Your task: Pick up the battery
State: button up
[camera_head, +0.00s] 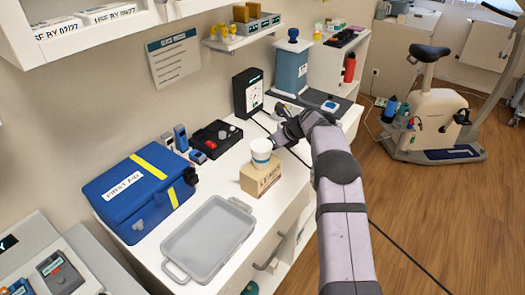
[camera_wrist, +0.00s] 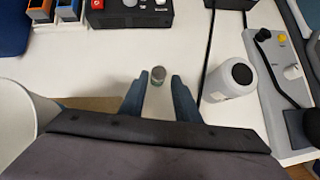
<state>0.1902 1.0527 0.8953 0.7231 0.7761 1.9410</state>
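A small upright cylinder, seemingly the battery (camera_wrist: 158,77), stands on the white counter in the wrist view, with a dull metallic top and a greenish side. My gripper (camera_wrist: 160,83) is open, with one blue-grey finger to the left and one to the right of it. Both fingers look apart from the cylinder; how far above the counter they are I cannot tell. In the head view my gripper (camera_head: 280,138) is over the counter, right of the white cup, and the battery is not visible, likely hidden by my arm.
A white cup (camera_head: 261,152) stands on a cardboard box (camera_head: 260,178) close left of my gripper. A white bottle (camera_wrist: 230,80) stands close right. A black case (camera_head: 216,138), first aid bag (camera_head: 140,193) and grey tray (camera_head: 208,238) occupy the left counter. A black cable crosses the counter.

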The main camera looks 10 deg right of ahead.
jog(key=shift+p+x, duration=0.95)
jog(key=shift+x, duration=1.5)
jog(key=shift+s+a, duration=0.1)
jog(key=shift+a, duration=0.05)
jog(key=shift+c, duration=0.2)
grip_shut()
